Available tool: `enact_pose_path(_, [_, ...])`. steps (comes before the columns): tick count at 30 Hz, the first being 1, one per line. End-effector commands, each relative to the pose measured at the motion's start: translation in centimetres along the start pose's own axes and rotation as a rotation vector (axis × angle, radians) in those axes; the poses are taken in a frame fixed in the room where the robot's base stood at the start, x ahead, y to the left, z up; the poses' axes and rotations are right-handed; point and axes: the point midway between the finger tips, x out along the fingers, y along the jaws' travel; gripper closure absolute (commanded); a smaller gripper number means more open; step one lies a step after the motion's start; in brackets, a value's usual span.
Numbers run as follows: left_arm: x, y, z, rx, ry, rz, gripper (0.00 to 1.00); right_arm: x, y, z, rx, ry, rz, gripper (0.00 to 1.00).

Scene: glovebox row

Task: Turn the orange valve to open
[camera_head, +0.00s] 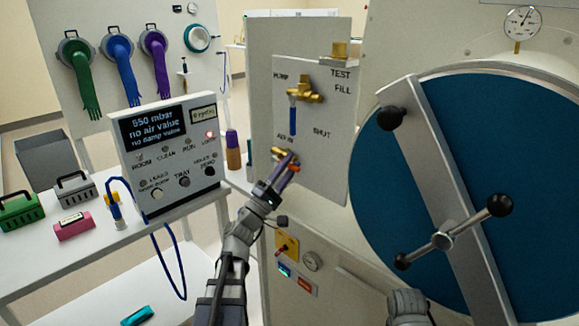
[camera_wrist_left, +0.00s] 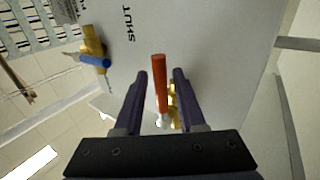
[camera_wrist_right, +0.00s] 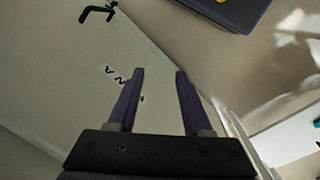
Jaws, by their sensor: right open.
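The orange valve handle (camera_head: 294,167) sits on a brass fitting on the lower part of the grey valve panel (camera_head: 310,200). My left gripper (camera_head: 280,180) is at this valve. In the left wrist view the orange handle (camera_wrist_left: 160,85) lies between the two open fingers (camera_wrist_left: 160,75), with a gap on each side. Brass parts show behind it, partly hidden by the right finger. My right gripper (camera_wrist_right: 160,72) is open and empty in its wrist view, over a pale surface. In the head view only part of my right arm shows at the bottom.
A second brass valve with a blue handle (camera_head: 293,118) is above the orange one. The round blue door (camera_head: 440,140) with a clamp bar and black-knobbed handle (camera_head: 445,240) is at right. A control box (camera_head: 168,155) stands on the bench at left.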

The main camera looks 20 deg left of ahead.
Motion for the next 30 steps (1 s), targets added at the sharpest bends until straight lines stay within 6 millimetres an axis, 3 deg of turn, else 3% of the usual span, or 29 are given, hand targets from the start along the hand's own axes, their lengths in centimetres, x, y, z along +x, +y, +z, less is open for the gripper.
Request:
enact_pose_path(11, [-0.5,-0.1,0.1,0.002,-0.001,-0.001,0.52,0.4,0.0,0.0,0.0,0.0,0.0,0.5])
enact_pose_path(21, [-5.9,-0.3,0.1,0.003,0.001,0.0,0.52,3.5,-0.3,-0.2,0.0,0.0,0.0,0.5])
enact_pose_path(30, [-7.9,-0.1,0.0,0.002,-0.001,0.0,0.52,4.4,-0.4,-0.3,0.0,0.0,0.0,0.5])
